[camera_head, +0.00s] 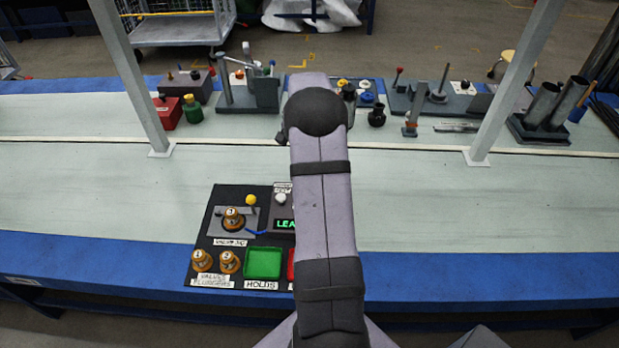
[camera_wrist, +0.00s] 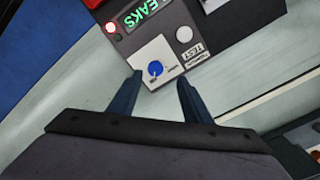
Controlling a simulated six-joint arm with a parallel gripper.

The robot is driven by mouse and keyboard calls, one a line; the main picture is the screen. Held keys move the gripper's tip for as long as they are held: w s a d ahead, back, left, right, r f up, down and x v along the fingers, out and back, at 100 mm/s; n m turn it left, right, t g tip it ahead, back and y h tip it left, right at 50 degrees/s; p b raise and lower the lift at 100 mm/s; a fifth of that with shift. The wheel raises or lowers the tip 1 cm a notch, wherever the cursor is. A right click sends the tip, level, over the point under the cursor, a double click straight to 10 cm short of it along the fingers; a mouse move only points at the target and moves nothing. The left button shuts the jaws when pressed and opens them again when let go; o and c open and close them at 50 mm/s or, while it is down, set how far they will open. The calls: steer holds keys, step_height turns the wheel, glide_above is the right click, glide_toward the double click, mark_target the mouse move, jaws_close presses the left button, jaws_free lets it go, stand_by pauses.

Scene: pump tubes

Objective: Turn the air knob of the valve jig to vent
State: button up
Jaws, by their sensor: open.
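The air knob (camera_wrist: 155,68) is a small blue round knob on a white plate in the wrist view. Small print beside it is too blurred to read, and I cannot tell which mark it points to. My gripper (camera_wrist: 160,80) is open, its two dark fingers apart on either side of the knob's near side, with nothing between them. I cannot tell its height above the plate. In the head view my arm hides the knob and gripper. The valve jig (camera_head: 217,226) holds a brass valve (camera_head: 233,218), with a yellow-ball lever (camera_head: 251,200) beside it.
A green display (camera_wrist: 148,12) reads LEAKS, near a lit red lamp (camera_wrist: 113,27) and a grey button (camera_wrist: 184,34) by a TEST label. Brass valves (camera_head: 202,261) and a green tray (camera_head: 263,263) lie at the board's front.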

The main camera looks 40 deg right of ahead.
steer(key=shift+s+d+f+m, duration=0.1)
steer(key=shift+s+d+m, duration=0.2)
steer(key=shift+s+d, duration=0.15)
steer(key=shift+f+p, duration=0.5)
steer(key=shift+f, duration=3.15)
steer(key=shift+c, duration=0.4)
steer(key=c, duration=1)
